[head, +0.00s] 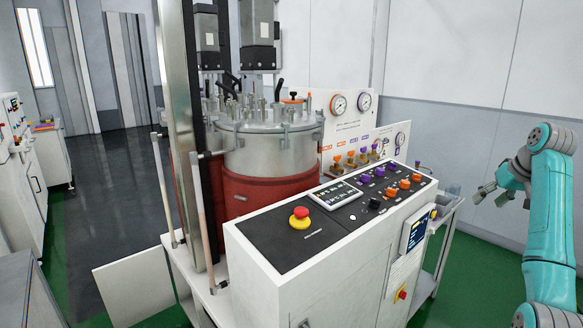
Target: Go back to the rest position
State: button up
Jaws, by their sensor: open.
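My teal arm stands at the right edge of the head view, bent at the top. My gripper (486,197) hangs at its end, to the right of the control console (300,262). Its grey fingers point left and down, small in the picture. It is open, and I see nothing between the fingers. It looks apart from the console and in front of the pale wall; the exact gap cannot be told.
The console carries a red emergency button (299,218), a display (335,194) and several purple and orange knobs. Behind it stands a steel vessel (268,150) with a red band. A grey cart (447,225) stands right of the console. Green floor (480,262) shows beside my arm.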

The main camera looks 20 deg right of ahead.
jog(key=w+a+f+t, duration=0.15)
jog(key=a+f, duration=0.25)
jog(key=f, duration=0.5)
jog(key=w+a+f, duration=0.2)
jog(key=a+f, duration=0.3)
jog(key=f, duration=0.4)
jog(key=w+a+f, duration=0.2)
jog(key=a+f, duration=0.2)
jog(key=f, duration=0.5)
jog(key=s+a+f+t+h, duration=0.1)
jog(key=s+a+f, duration=0.4)
jog(key=a+f, duration=0.45)
jog(key=s+a+f+t, duration=0.1)
jog(key=s+a+f, duration=0.3)
jog(key=a+f, duration=0.55)
jog(key=s+a+n+t, duration=0.1)
jog(key=s+a, duration=0.8)
jog(key=s, duration=0.2)
jog(key=s+a+n+t, duration=0.1)
jog(key=s+a+t, duration=0.1)
jog(key=s+a, duration=0.8)
jog(key=s+a+r+n+t+y, duration=0.1)
jog(key=s+a+r, duration=0.1)
jog(key=s+r, duration=0.6)
jog(key=s+a+r+n+t+y, duration=0.1)
jog(key=s+a+r, duration=0.2)
jog(key=s+r, duration=0.6)
jog(key=s, duration=0.4)
jog(key=shift+s+n, duration=0.25)
jog(key=shift+n, duration=0.15)
